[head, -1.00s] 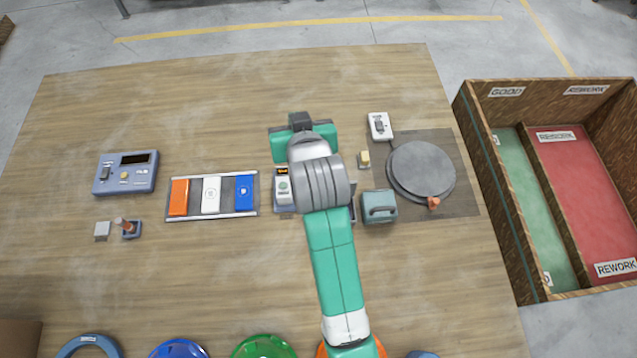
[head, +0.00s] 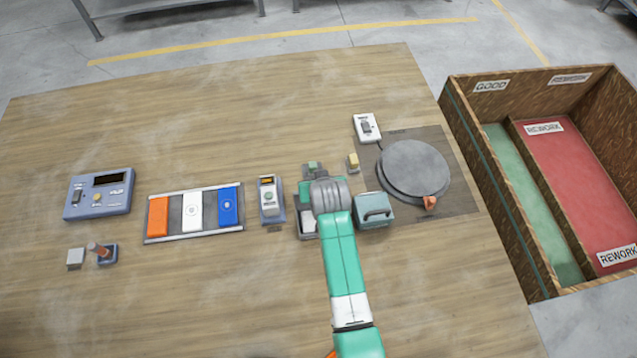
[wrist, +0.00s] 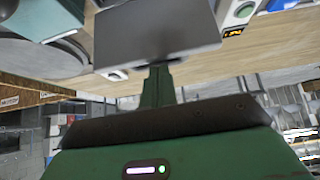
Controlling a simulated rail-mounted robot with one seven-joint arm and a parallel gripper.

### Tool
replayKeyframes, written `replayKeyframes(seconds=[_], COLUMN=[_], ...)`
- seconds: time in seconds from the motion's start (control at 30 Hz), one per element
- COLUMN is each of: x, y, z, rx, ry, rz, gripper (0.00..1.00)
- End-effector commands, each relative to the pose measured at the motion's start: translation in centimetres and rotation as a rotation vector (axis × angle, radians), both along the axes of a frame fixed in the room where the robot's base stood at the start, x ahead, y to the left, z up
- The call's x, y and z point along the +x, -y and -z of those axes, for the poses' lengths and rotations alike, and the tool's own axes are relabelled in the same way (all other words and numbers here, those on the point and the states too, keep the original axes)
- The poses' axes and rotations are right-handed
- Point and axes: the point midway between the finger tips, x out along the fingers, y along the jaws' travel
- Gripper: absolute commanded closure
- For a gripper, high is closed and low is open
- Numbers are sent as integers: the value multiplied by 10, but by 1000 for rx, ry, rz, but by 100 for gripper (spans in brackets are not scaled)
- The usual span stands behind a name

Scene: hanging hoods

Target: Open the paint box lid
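A teal-grey box with a dark handle on top (head: 373,210) stands right of my gripper; it looks closed, and I cannot be sure that it is the paint box. A grey open-topped holder or box (head: 307,229) is partly hidden under my wrist. My gripper (head: 312,168) is over this holder, left of the handled box. In the wrist view, a flat grey panel (wrist: 155,35) lies right at the tip of my green finger (wrist: 158,85). I cannot tell whether the panel is held. The finger gap is not visible.
A round grey turntable (head: 413,170) with an orange knob and a small yellow block (head: 353,162) are at right. A divided wooden bin (head: 547,290) stands far right.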

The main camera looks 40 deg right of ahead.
Motion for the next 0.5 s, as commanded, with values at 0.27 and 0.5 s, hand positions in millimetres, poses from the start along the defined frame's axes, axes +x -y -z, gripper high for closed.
replayKeyframes(seconds=[0.27,0.5], x=[9,9], y=[6,6], z=[14,13], rx=[-1,-1], ry=[1,1], rz=[0,0], gripper=[100,100])
